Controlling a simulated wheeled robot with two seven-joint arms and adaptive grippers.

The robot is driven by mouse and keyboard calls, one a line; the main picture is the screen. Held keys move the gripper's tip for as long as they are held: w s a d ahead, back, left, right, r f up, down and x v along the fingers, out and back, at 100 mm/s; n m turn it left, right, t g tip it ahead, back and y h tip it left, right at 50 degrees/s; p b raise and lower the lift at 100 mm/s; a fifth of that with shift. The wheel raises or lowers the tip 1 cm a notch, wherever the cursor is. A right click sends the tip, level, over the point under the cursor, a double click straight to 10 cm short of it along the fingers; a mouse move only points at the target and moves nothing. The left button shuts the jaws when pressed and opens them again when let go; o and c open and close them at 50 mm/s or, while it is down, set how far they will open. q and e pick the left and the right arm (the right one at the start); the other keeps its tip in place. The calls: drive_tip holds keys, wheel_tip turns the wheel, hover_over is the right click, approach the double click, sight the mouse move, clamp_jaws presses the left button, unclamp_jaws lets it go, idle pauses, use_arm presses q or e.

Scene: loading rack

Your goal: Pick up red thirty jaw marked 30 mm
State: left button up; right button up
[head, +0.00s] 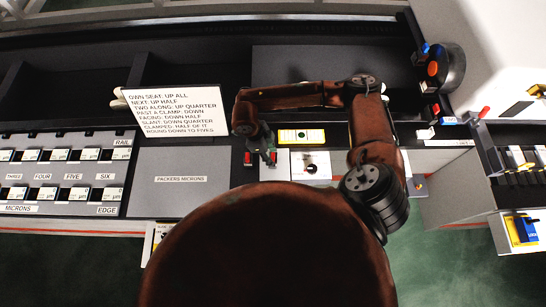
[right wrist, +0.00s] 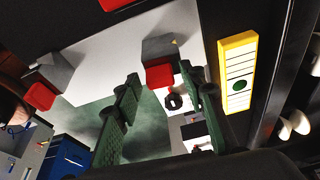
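Two red jaws show in the head view, a left one (head: 248,158) and a right one (head: 273,158), side by side on the dark rack. In the right wrist view, a red block on a grey base (right wrist: 158,77) lies between and beyond my fingertips; another red block (right wrist: 40,96) lies at the left. No 30 mm marking is readable, so I cannot tell which is marked. My right gripper (head: 264,146) is above the jaws, pointing down. In the wrist view its green fingers (right wrist: 160,85) are apart, with no visible grip. My left gripper is not in view.
A yellow-edged plate (head: 301,136) and a white plate with a black hole (head: 311,167) lie right of the jaws. A white sign (head: 178,110) stands left. Labelled packers (head: 60,155) fill the left rack. The grey packers panel (head: 165,195) is bare.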

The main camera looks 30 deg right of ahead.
clamp_jaws()
idle(0.8)
wheel_tip(320, 180, up, 10)
drive_tip(key=p, duration=0.4)
drive_tip(key=shift+p, duration=0.4)
